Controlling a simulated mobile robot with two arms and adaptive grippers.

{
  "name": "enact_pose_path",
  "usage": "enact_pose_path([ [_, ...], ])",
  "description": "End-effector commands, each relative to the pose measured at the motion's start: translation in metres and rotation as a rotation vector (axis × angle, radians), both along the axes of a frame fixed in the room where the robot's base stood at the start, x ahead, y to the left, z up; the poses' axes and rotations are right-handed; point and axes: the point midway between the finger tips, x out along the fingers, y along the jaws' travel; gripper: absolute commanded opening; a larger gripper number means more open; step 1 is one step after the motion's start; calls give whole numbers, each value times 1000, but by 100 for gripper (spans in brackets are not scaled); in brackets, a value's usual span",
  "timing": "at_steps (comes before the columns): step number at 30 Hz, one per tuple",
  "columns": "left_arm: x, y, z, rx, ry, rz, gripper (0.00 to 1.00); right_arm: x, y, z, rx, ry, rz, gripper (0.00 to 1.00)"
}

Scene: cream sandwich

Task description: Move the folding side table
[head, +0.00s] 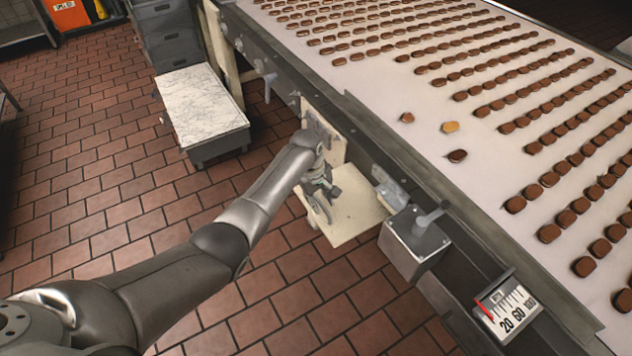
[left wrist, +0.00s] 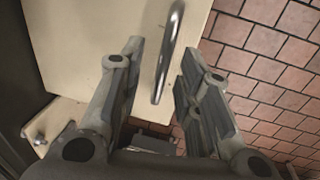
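The folding side table is a cream panel (head: 355,210) beside the conveyor's side, with an upright cream board (head: 330,135) behind it. My left gripper (head: 320,205) is over the panel's left part. In the left wrist view, the cream panel (left wrist: 95,40) fills the upper left, and a curved metal handle (left wrist: 168,55) stands out near its right edge. My left gripper (left wrist: 162,58) is open, with the handle showing between its fingers and gaps on both sides. I cannot tell whether the handle is fully within the fingers' depth. My right gripper is out of view.
The conveyor (head: 450,160) carries rows of brown biscuits. A grey control box (head: 415,240) and a scale display (head: 508,308) are on its near side. A marble-topped cart (head: 200,100) stands behind my arm. The brick floor (head: 100,200) at left is mostly clear.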

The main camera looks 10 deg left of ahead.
Motion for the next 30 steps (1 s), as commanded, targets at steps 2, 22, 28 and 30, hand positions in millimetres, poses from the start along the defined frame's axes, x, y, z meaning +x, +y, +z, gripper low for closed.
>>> enact_pose_path([
  [2,0,2,14,-1,-5,1,32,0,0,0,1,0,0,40],
  [22,-12,12,98,1,-2,0,32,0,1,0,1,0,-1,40],
  [28,-12,12,98,0,-1,0,32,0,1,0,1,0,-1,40],
  [30,-11,12,98,0,-1,0,32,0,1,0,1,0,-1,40],
])
